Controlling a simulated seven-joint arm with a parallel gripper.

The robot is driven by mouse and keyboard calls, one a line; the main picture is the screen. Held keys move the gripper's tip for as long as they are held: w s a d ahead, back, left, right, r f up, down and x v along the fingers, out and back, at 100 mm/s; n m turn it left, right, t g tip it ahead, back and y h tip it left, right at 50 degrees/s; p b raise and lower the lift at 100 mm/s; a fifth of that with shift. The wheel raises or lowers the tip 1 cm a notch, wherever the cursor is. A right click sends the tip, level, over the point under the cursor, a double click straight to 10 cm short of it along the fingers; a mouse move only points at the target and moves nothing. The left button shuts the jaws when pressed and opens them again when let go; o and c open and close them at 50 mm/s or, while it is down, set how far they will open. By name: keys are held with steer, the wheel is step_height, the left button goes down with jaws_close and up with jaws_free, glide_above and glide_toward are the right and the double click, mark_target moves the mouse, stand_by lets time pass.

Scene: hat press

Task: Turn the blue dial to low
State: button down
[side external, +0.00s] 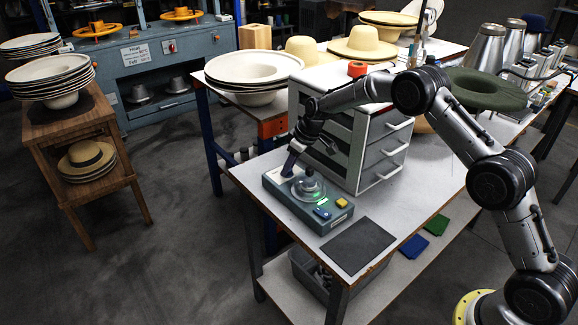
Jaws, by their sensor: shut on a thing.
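A teal-grey control box (272,186) sits on the near left part of the white workbench. A round grey disc with a raised knob (309,187) is on its top, with a small green patch at its front edge. A small blue piece (322,213) and a yellow piece (342,202) are at the box's front. My gripper (290,165) points down at the back left of the box top, beside the disc. It is shut on a dark blue part there, too small and covered to make out. I cannot read any dial setting.
A grey drawer cabinet (377,150) stands close behind and right of the box. A dark mat (358,246) lies in front. Hats and stacked brims (255,70) fill the bench's back. A wooden stand (75,125) with brims is at left.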

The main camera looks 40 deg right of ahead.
steer(key=shift+d+n+g+y, duration=0.1)
steer(key=shift+n+g+y, duration=0.45)
steer(key=shift+n, duration=1.65)
steer(key=c, duration=0.6)
jaws_free()
steer(key=shift+o, duration=0.2)
steer(key=shift+r, duration=0.1)
